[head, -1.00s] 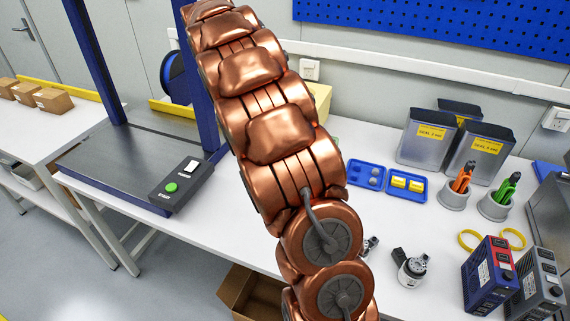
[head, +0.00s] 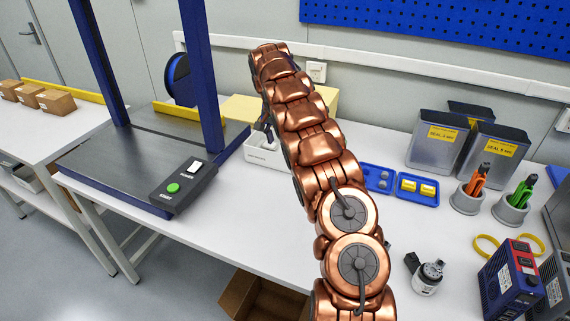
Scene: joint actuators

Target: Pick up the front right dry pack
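No thing in the head view can be made out clearly as a dry pack. A small white box (head: 262,157) with dark print on its front stands on the bench, partly hidden behind my copper arm. My gripper (head: 268,132) points down at the white box, at its rear part. It is small and mostly hidden by the arm, so whether its fingers are open or shut does not show.
A blue tray (head: 401,198) with yellow blocks and another blue tray (head: 368,187) with grey round parts lie right of my arm. Grey seal bins (head: 436,150) stand behind. A press with a start box (head: 182,188) is at left. A yellowish box (head: 240,108) stands behind the gripper.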

